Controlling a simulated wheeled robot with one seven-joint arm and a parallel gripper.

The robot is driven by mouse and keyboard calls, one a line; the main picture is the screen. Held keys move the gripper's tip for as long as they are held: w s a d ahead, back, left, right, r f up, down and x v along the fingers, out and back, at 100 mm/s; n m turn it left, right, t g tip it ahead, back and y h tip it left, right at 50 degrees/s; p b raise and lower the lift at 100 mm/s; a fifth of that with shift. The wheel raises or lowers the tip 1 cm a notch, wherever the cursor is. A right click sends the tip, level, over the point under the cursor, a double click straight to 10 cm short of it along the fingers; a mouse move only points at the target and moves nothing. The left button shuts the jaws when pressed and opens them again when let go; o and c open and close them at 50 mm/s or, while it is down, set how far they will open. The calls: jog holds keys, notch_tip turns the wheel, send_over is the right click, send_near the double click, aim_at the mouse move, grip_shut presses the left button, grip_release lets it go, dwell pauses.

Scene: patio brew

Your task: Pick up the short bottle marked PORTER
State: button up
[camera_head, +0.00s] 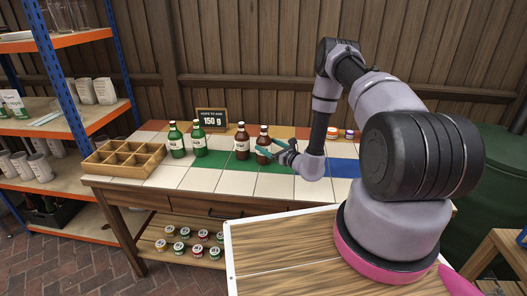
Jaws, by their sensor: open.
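Two brown bottles stand on the tiled table: a left one (242,144) and a right one (263,133). Two green bottles stand further left, one (176,142) beside the other (198,142). All have pale labels, too small to read, so I cannot tell which is marked PORTER. The bottles look close in height. My gripper (270,147), with teal fingers, is open at the right brown bottle. One finger crosses in front of that bottle's lower part and the other is at its right side. I cannot tell whether they touch it.
A wooden divided crate (123,159) sits at the table's left end. A small sign (211,120) reading 150 g stands behind the bottles. Small jars (333,132) stand at the back right. Cans (180,248) stand on the lower shelf. The tiles in front of the bottles are clear.

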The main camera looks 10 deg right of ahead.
aim_at(263, 142)
jog(key=x, duration=0.3)
jog(key=shift+w, duration=0.2)
jog(key=shift+c, duration=0.3)
jog(key=shift+r, duration=0.1)
grip_shut()
jog(key=shift+r, duration=0.1)
